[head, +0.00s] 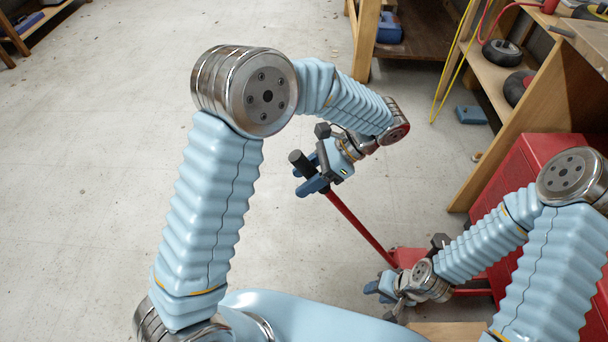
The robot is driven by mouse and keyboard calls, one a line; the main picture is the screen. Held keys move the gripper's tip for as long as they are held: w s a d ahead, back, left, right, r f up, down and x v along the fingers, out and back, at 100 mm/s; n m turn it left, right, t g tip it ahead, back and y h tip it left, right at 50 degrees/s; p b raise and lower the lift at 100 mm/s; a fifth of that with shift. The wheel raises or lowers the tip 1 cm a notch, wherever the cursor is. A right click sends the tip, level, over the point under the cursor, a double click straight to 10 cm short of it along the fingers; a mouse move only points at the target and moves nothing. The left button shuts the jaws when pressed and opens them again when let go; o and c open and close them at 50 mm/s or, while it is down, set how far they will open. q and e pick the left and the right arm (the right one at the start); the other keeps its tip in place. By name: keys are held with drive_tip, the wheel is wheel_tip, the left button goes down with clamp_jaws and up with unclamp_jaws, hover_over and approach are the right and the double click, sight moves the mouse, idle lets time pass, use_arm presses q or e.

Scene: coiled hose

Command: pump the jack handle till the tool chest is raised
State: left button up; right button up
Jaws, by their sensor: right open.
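The jack handle (359,224) is a red bar with a black grip, slanting up to the left from the red jack (408,257) on the floor. My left gripper (314,176) is shut around the black grip, whose top end sticks out beyond the fingers. The red tool chest (534,163) stands at the right, partly hidden by my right arm. Whether it is raised off the floor cannot be told. My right gripper (376,292) is open and empty, low in front of the jack and apart from the handle. My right arm hides part of the jack.
A wooden shelf unit (520,120) with wheels (501,53) stands behind the chest. A blue box (470,115) lies on the floor beside it. A wooden board (447,331) shows at the bottom edge. The concrete floor (120,190) at left is clear.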

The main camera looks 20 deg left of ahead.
use_arm(q)
drive_tip(key=shift+o, duration=0.3)
drive_tip(key=shift+w, duration=0.1)
drive_tip(key=v, duration=1.3)
drive_tip(key=shift+d+r, duration=0.2)
drive_tip(key=shift+d, duration=0.1)
drive_tip(key=shift+w, duration=0.15)
